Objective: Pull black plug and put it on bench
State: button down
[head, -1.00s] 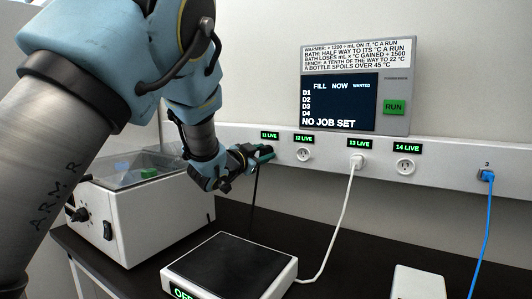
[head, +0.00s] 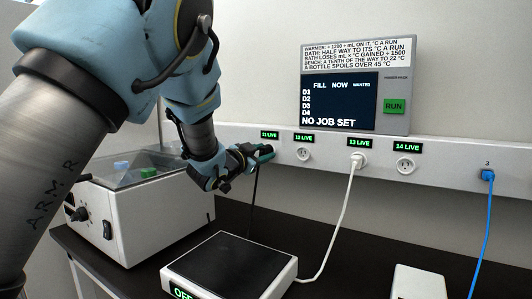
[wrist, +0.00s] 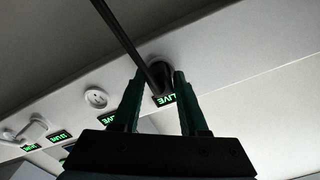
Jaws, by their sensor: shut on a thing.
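The black plug (wrist: 159,76) is at the wall rail by the label 11 LIVE (head: 269,135), with its black cable (head: 254,188) hanging down to the bench. My gripper (head: 264,152) is at that outlet. In the wrist view its two dark green fingers (wrist: 156,88) stand on either side of the plug and are shut on it. The fingers hide most of the plug in the head view, and I cannot tell whether it is fully seated in the outlet. The dark bench (head: 330,262) lies below the rail.
A white plug (head: 357,161) sits at 13 LIVE; outlets 12 (head: 303,154) and 14 (head: 405,166) are empty. A blue plug (head: 487,175) is far right. A flat warmer (head: 230,265), a white bath box (head: 150,222) and a small white block (head: 418,283) occupy the bench.

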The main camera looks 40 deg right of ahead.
jog(key=shift+a, duration=0.35)
jog(key=shift+s+a+b, duration=0.1)
jog(key=shift+b, duration=0.2)
jog(key=shift+b+v, duration=0.3)
jog(key=shift+v, duration=0.55)
